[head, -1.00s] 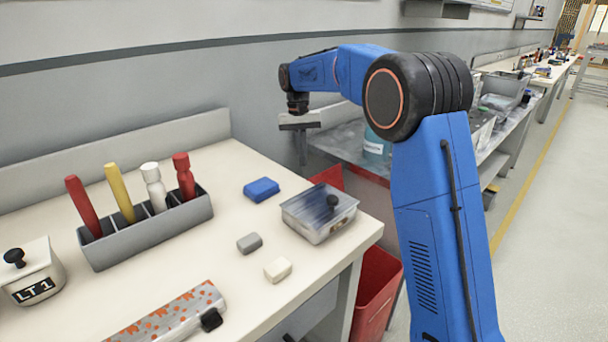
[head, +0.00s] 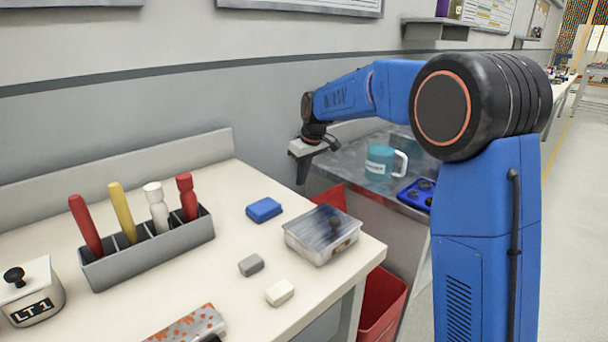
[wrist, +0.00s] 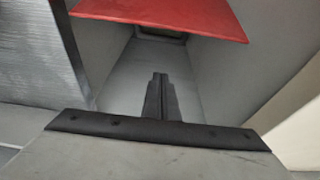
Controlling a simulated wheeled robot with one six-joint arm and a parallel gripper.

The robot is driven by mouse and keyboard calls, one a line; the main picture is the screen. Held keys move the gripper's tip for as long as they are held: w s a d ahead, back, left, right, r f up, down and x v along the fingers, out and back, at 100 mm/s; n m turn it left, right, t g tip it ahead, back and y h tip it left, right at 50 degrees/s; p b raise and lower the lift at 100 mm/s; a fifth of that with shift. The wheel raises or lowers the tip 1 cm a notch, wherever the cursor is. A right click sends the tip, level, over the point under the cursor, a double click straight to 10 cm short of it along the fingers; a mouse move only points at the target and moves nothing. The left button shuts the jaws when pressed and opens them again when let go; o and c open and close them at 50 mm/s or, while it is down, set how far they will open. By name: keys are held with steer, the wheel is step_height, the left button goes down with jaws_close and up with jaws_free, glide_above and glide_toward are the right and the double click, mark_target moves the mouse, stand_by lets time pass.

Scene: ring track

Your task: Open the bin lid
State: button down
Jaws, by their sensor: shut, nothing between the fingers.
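The red bin (head: 378,298) stands low in the gap beside the cream bench, partly hidden by it. A red panel that looks like its lid (head: 331,197) shows higher up behind the bench corner; I cannot tell its exact angle. In the wrist view a red panel (wrist: 165,12) crosses the top, beyond my fingers. My gripper (wrist: 160,78) is shut and empty, apart from the red panel in the picture.
The cream bench holds a clear lidded box (head: 321,236), a blue block (head: 264,210), a tool rack (head: 150,252) and small blocks. The grey bench holds a teal mug (head: 379,163) and a blue tray (head: 416,193). Open floor lies at right.

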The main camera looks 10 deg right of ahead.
mark_target(317, 201)
step_height(317, 201, down, 6)
steer(key=s+d, duration=0.1)
steer(key=shift+s+d+r, duration=0.15)
steer(key=shift+s, duration=0.25)
steer(key=shift+s+d, duration=0.1)
stand_by(0.4)
steer(key=shift+t+y, duration=0.4)
steer(key=shift+t, duration=0.1)
steer(key=shift+s+d+r, duration=0.3)
steer(key=shift+s+d, duration=0.25)
steer(key=shift+s, duration=0.25)
steer(key=shift+s+d+r, duration=0.3)
steer(key=shift+s+d, duration=0.3)
steer(key=shift+s, duration=0.15)
steer(key=shift+s+d+r, duration=0.3)
steer(key=shift+s+d, duration=0.25)
steer(key=shift+s, duration=0.25)
